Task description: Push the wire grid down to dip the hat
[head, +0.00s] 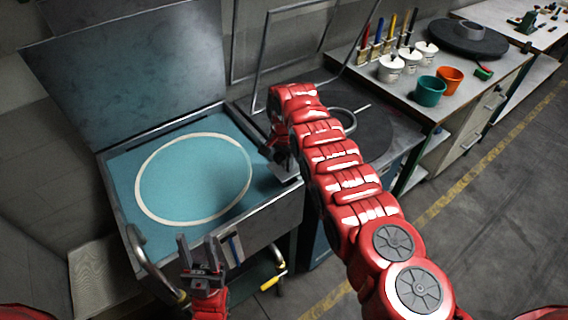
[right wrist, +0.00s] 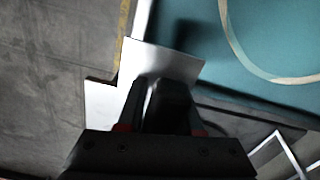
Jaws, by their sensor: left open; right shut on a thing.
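A blue-green basin surface (head: 115,170) with a pale ring (head: 143,187) lies at left in the head view; part of both also shows in the right wrist view. I cannot make out a wire grid or a hat for certain. My right gripper (head: 284,168) is at the basin's right edge, shut on a dark piece (right wrist: 172,98) that I cannot identify. A light grey plate (right wrist: 160,62) lies just beyond its fingers. My left gripper (head: 200,254) is open and empty before the basin's front, fingers pointing up.
A raised lid (head: 125,60) stands behind the basin. A thin metal frame (head: 262,75) rises at the back centre, near a dark round plate (head: 375,135). A bench at right holds white cups (head: 391,68), a teal cup (head: 430,92) and an orange cup (head: 450,78). Open floor lies at right.

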